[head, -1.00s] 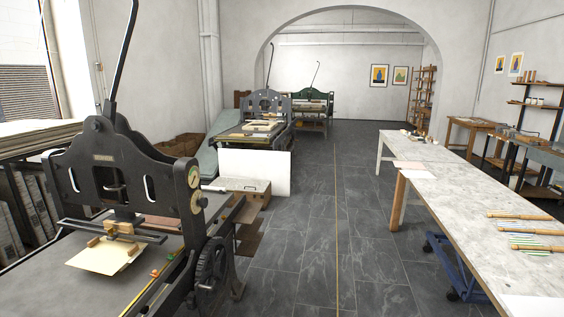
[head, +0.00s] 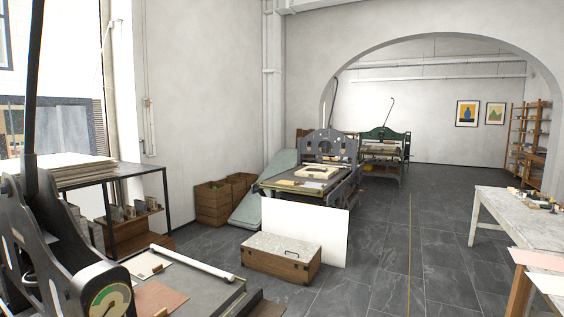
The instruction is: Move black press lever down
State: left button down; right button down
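The near black press (head: 62,243) fills the lower left of the head view, cut off by the frame edge. Its black lever (head: 33,95) rises nearly upright from the press top and runs out of the top of the picture. A round gauge with a green and cream face (head: 108,303) sits at the press's near end. Farther off, a grey press (head: 328,147) and a green press (head: 384,135) stand with thin levers raised. Neither of my grippers shows in the head view.
A wooden chest (head: 281,258) and a white board (head: 305,230) stand on the floor mid-room. A marble-topped table (head: 520,228) is at the right. A black shelf (head: 140,215) with stacked sheets stands behind the near press. The dark tiled floor (head: 375,270) is clear between chest and table.

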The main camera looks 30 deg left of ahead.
aim_at(29, 176)
jog(key=i, duration=2.85)
jog(key=u, duration=4.9)
